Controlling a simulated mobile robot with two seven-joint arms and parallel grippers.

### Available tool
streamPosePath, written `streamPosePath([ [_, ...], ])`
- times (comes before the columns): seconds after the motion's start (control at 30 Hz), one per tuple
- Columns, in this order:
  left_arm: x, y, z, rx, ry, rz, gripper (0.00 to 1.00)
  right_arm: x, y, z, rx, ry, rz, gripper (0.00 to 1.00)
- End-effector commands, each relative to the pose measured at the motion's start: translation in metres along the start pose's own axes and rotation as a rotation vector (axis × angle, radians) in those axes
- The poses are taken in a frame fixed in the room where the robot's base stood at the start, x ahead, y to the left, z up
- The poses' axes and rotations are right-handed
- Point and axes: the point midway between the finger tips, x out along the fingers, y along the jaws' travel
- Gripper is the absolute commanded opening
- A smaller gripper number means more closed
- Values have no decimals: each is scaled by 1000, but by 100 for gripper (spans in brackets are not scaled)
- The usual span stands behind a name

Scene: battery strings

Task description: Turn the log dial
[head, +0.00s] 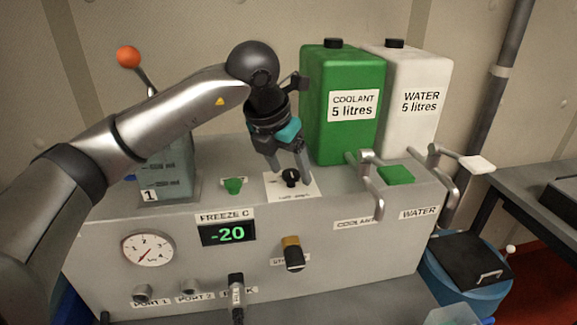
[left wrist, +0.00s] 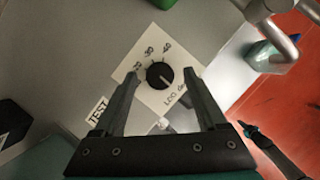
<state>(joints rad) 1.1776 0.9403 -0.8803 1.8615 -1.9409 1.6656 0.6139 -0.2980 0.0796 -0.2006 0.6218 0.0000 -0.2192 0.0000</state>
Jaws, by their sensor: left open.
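The log dial is a black knob (head: 291,178) on a white label plate (head: 307,190) on top of the grey machine. In the left wrist view the knob (left wrist: 159,76) sits on the plate (left wrist: 128,66), with numbers printed around it and "LOG" lettering partly readable. A light pointer line on the knob points toward the lower right there. My left gripper (head: 291,184) is open just over the dial. In the left wrist view its two fingers (left wrist: 160,88) lie either side of the knob, with gaps; I cannot tell whether they reach its height.
A green coolant tank (head: 340,140) and a white water tank (head: 420,75) stand behind the dial. A green button (head: 233,186) is left of it. Bent metal pipes (head: 371,175) rise to the right. The freeze display (head: 228,233) reads -20.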

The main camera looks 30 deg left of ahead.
Motion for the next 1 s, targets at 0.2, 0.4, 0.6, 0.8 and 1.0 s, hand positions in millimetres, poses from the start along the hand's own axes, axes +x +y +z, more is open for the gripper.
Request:
streamPosePath([
  [0.2, 0, 0, 0, 0, 1, 0, 53, 0, 0, 3, -1, -5, 0, 0],
  [0.4, 0, 0, 0, 0, 1, 0, 30, 0, 0, 3, -1, -6, 0, 0],
  [0.6, 0, 0, 0, 0, 0, -1, 8, 0, 0, 4, 0, -7, 0, 0],
  [0.8, -1, 0, 0, 0, 0, -1, 0, 0, 0, 4, 0, -7, 0, 0],
  [1.0, 0, 0, 0, 20, 0, -10, 0, 1, 0, 4, 0, -7, 0, 0],
])
